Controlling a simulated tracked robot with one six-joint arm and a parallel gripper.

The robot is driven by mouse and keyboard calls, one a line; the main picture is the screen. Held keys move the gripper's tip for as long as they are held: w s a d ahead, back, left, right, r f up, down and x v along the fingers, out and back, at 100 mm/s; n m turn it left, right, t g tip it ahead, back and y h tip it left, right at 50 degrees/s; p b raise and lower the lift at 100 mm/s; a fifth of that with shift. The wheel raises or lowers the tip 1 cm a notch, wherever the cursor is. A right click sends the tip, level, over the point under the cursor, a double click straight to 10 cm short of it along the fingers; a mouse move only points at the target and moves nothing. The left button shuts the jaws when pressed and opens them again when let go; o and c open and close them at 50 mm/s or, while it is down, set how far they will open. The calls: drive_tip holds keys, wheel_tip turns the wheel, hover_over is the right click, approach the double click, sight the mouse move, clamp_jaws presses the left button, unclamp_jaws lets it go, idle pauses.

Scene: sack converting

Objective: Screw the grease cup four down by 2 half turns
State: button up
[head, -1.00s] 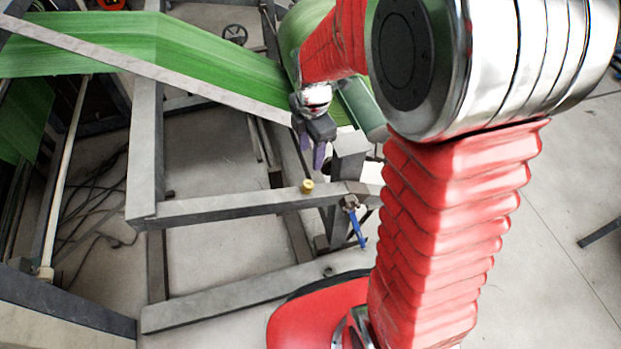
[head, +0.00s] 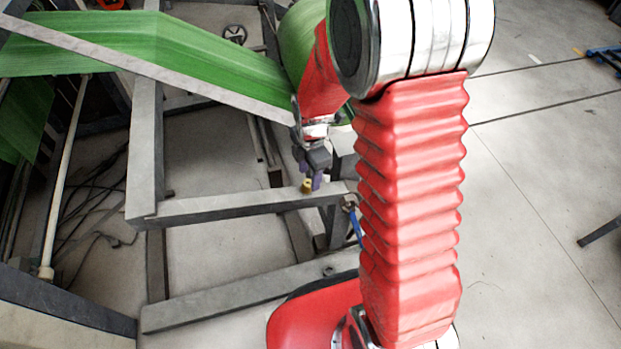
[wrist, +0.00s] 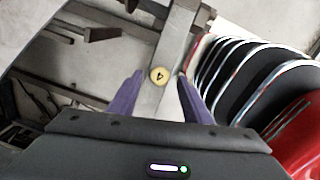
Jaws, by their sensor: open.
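The cup (head: 306,187) also shows in the head view, near the right end of the beam, partly hidden by a finger. My gripper (wrist: 154,82) is open, its two purple fingers on either side of the cup with gaps showing on both sides. In the head view my gripper (head: 310,181) points down, close over the cup. I cannot tell how far the fingertips are above the beam.
The grey beam (head: 235,204) belongs to a larger metal frame. A blue-handled valve (head: 354,226) hangs at its right end, partly behind my arm. A green web (head: 180,50) runs above at the back left. Cables (head: 90,210) lie on the floor at left.

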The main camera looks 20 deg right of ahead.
sight(309, 183)
drive_tip(key=shift+f, duration=1.5)
drive_tip(key=shift+c, duration=0.3)
drive_tip(key=c, duration=0.9)
drive_tip(key=shift+d, duration=0.2)
drive_tip(key=shift+c, duration=0.6)
drive_tip(key=shift+a, duration=0.15)
drive_tip(key=shift+w+a+m, duration=0.1)
drive_tip(key=shift+m, duration=0.3)
